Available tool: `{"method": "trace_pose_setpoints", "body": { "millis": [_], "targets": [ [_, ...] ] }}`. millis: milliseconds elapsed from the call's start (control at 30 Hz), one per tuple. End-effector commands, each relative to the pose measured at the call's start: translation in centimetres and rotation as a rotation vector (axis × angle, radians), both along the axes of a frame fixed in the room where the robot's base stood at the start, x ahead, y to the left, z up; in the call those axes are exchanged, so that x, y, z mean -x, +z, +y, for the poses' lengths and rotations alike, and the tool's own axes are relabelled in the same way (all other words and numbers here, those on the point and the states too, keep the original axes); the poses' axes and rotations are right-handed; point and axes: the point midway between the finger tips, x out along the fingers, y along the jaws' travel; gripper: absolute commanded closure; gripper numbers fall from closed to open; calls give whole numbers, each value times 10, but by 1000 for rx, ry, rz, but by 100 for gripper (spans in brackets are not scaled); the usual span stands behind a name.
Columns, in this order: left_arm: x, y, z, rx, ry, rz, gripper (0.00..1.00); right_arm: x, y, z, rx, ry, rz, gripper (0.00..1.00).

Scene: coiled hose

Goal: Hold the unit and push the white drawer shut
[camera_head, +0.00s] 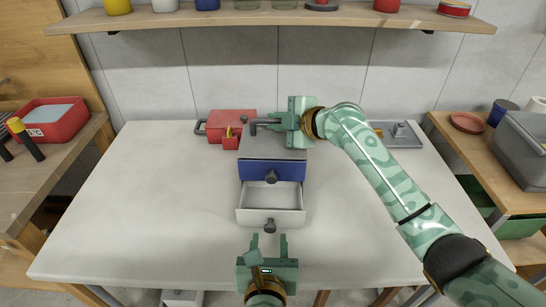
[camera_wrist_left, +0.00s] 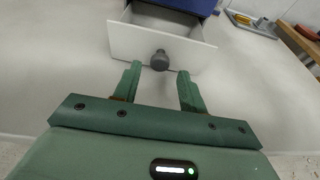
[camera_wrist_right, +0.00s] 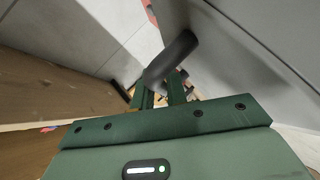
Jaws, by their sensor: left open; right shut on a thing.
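The drawer unit (camera_head: 290,148) stands on the table with a grey top. Its blue drawer (camera_head: 252,170) is shut. The white drawer (camera_head: 248,217) below is pulled out, with its empty-looking inside showing and a dark knob (camera_head: 270,225) on its front. My right gripper (camera_head: 279,124) is shut on the dark handle (camera_head: 262,123) at the top of the unit; the handle also shows in the right wrist view (camera_wrist_right: 172,60). My left gripper (camera_head: 268,240) is open in front of the white drawer, its fingertips either side of the knob (camera_wrist_left: 160,60) in the left wrist view; contact is unclear.
A red box (camera_head: 228,122) lies behind the unit at left. A grey metal tray (camera_head: 405,135) is at the back right. A shelf (camera_head: 270,17) with several pots runs above. The white table (camera_head: 150,200) is clear left of the unit.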

Motion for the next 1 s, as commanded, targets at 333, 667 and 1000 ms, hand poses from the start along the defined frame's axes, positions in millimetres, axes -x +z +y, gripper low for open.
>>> {"method": "trace_pose_setpoints", "body": {
  "millis": [333, 667, 1000],
  "targets": [
    [-26, -8, -1, 0, 0, 0, 58, 0, -2, 0, 2, 0, 2, 100],
    [-29, -9, -1, 1, 0, 0, 58, 0, -2, 0, 2, 0, 2, 100],
    [-29, -9, -1, 1, 0, 0, 95, 0, -2, 0, 2, 0, 2, 100]
  ]
}}
